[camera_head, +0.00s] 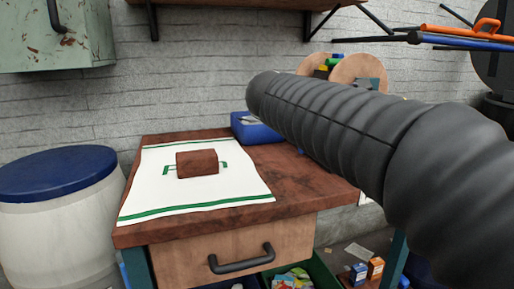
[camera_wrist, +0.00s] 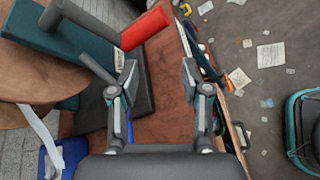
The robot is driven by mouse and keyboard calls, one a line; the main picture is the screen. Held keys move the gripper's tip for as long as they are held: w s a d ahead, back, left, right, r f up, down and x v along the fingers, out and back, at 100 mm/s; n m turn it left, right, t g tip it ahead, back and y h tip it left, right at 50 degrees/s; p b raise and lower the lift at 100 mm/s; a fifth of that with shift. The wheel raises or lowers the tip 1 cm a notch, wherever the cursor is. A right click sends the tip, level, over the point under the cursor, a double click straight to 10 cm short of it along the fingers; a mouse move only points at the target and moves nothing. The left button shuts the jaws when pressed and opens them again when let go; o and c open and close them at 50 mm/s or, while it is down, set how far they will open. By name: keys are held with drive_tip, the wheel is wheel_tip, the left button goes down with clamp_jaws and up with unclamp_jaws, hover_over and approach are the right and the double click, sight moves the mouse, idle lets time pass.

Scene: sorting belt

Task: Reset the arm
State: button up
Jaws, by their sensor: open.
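My gripper (camera_wrist: 158,85) shows in the wrist view with its two fingers spread wide apart and nothing between them. It hangs above the brown wooden table top (camera_wrist: 160,120). In the head view my dark ribbed arm crosses from the right edge toward the middle, over the right part of the table (camera_head: 285,180). My gripper is not visible in the head view.
In the head view a brown block (camera_head: 197,164) lies on a white cloth (camera_head: 150,199) on the table. A blue bin (camera_head: 254,133) stands behind. A blue-lidded barrel (camera_head: 55,215) stands left. In the wrist view papers (camera_wrist: 271,55) litter the floor.

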drive_tip(key=s+a+f+m+y, duration=0.2)
drive_tip(key=s+f+m+y, duration=0.3)
drive_tip(key=f, duration=0.8)
drive_tip(key=s+a+f+m+y, duration=0.2)
drive_tip(key=s+f+m+y, duration=0.4)
drive_tip(key=s+f+m, duration=0.4)
drive_tip(key=s+f, duration=0.3)
drive_tip(key=s, duration=0.3)
drive_tip(key=shift+a+m+y, duration=0.2)
drive_tip(key=shift+m+y, duration=0.1)
drive_tip(key=shift+m, duration=0.1)
